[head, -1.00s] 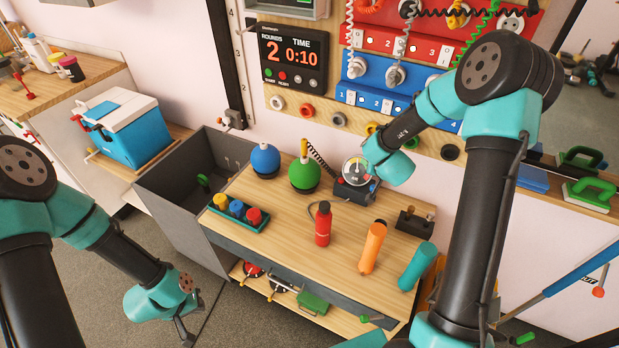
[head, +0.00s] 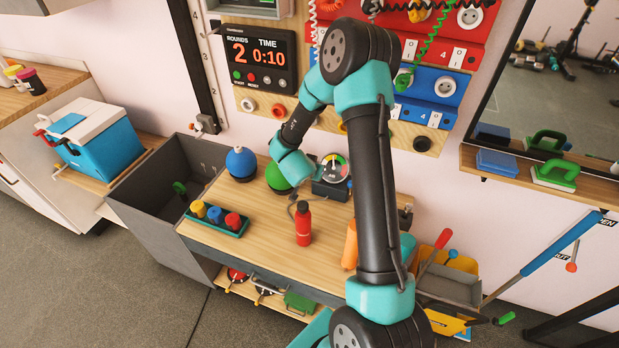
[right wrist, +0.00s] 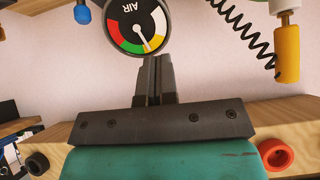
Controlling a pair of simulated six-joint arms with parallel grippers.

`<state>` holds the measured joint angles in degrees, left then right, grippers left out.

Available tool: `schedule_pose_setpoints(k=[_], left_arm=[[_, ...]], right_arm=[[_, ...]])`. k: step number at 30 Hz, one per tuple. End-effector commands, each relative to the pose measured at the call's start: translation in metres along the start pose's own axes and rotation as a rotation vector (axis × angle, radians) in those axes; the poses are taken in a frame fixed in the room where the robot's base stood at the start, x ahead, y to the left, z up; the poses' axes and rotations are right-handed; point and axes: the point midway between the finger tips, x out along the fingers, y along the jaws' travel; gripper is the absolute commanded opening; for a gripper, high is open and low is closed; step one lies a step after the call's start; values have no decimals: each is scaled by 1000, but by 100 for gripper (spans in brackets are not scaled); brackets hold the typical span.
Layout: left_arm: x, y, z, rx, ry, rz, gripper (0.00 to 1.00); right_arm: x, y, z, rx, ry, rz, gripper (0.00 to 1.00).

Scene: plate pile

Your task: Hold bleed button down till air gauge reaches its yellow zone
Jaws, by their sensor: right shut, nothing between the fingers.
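The air gauge (head: 335,168) sits on a dark box at the back of the wooden bench. Its dial (right wrist: 139,24) is upside down in the right wrist view, with coloured zones; the needle slants to the lower right, and I cannot tell its exact zone. A blue-capped part (right wrist: 82,13), perhaps the bleed button, is left of the dial there. My right gripper (right wrist: 158,58) is shut and empty, its fingertips just below the dial in that view, apart from the blue part. In the head view my right wrist is left of the gauge. My left gripper is out of view.
A blue ball (head: 240,162) and a green ball (head: 276,178) stand left of the gauge. A red bottle (head: 303,224), an orange bottle (head: 350,246) and a tray of small bottles (head: 214,222) stand nearer. A yellow handle (right wrist: 288,58) and coiled cord show in the wrist view.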

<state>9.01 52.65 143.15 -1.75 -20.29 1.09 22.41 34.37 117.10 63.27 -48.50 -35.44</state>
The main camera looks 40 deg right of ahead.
Motion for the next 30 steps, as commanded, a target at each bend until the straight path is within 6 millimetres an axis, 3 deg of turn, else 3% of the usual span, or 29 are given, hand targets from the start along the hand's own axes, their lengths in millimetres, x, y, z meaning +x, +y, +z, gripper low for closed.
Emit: schedule_pose_setpoints(k=[19, 30], left_arm=[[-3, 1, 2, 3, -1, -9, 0], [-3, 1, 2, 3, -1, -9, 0]], right_arm=[[3, -1, 4, -12, 4, 17, 0], [54, 0, 5, -11, 3, 18, 0]])
